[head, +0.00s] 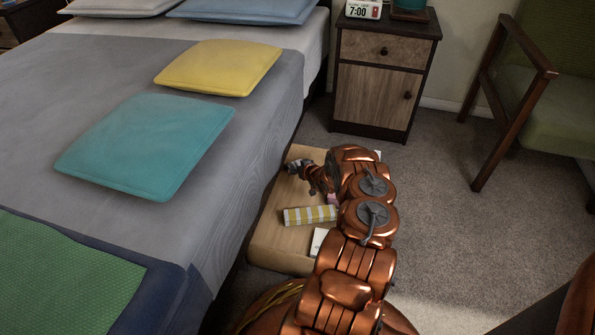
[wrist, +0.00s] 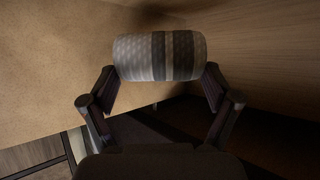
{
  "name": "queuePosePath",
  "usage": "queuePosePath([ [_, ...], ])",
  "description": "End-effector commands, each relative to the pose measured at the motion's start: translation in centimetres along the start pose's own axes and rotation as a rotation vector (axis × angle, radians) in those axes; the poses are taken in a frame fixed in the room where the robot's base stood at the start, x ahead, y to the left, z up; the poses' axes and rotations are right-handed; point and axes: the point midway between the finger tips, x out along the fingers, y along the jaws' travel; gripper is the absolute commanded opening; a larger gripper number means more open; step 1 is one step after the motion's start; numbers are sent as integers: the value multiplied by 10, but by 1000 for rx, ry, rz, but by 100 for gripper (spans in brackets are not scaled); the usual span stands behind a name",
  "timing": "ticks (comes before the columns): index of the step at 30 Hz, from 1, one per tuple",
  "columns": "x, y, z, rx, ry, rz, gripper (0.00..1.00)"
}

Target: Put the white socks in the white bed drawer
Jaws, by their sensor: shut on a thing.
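My gripper (wrist: 159,88) is shut on a rolled, patterned white-and-grey bundle with darker bands, which looks like the white socks (wrist: 135,57). Its fingers sit on either side of the roll. In the head view my gripper (head: 298,165) is at the far left part of an open bed drawer (head: 275,243), close to the bed's side. The drawer looks light wood, not white. The socks cannot be made out in the head view. In the wrist view, tan and wood-grained surfaces surround the roll; whether it touches them I cannot tell.
A yellow-and-white striped item (head: 309,215) lies in the drawer, with a white item (head: 319,240) near it, partly behind my arm. The bed (head: 255,130) borders the drawer on the left. A nightstand (head: 375,90) and a green armchair (head: 560,115) stand beyond. Carpet to the right is clear.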

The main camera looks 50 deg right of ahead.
Motion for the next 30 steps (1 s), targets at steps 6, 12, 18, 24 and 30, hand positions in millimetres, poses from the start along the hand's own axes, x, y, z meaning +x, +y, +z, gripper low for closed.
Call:
queuePosePath([
  [6, 6, -1, 10, -1, 0, -2, 53],
  [12, 6, -1, 11, -1, 1, -1, 53],
  [18, 9, 0, 15, -1, 1, -1, 53],
  [24, 11, -1, 19, -1, 2, -1, 53],
  [30, 11, 0, 19, -1, 2, -1, 92],
])
